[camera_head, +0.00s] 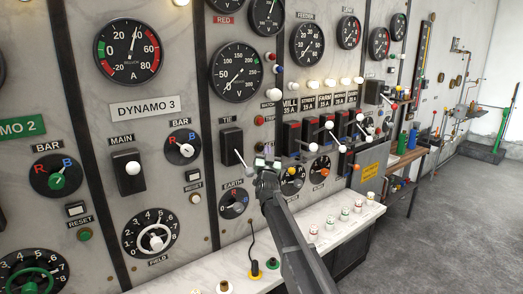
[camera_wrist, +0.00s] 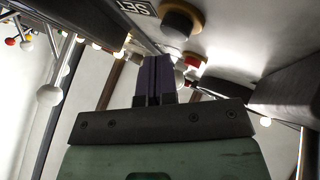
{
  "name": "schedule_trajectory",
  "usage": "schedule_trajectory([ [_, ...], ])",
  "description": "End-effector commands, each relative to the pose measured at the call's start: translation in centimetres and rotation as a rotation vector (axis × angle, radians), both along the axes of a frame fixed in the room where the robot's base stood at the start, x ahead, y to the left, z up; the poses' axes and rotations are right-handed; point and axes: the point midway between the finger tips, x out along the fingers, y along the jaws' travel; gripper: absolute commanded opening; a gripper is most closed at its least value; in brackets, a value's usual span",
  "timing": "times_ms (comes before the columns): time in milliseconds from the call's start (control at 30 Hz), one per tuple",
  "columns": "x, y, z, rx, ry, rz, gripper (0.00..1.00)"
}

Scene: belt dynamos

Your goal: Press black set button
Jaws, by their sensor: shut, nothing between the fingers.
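The black set button (camera_wrist: 180,22) sits in a brass-coloured collar on the pale panel, at the top of the wrist view. A SET label (camera_wrist: 137,7) shows upside down beside it. In the head view a small dark button (camera_head: 259,147), apparently the same one, shows just above my gripper's tip. My gripper (camera_head: 265,162) is shut and empty, close to the panel. In the wrist view its two purple fingers (camera_wrist: 154,78) are pressed together, below and left of the black button in the picture. Contact with the panel cannot be told.
A red button (camera_wrist: 194,61) lies close to the black one. A white-knobbed lever (camera_head: 244,164) juts out just left of my gripper. Several ball-ended levers (camera_head: 330,133) stick out to the right. A pale ledge (camera_head: 300,221) with small fittings runs below.

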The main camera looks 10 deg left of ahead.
Motion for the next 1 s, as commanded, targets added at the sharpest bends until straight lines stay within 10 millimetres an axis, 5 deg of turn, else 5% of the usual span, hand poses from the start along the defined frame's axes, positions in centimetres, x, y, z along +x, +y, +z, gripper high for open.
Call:
schedule_trajectory([
  [1000,-3.6,-3.5,0.0,-0.001,0.000,0.000,0.00],
])
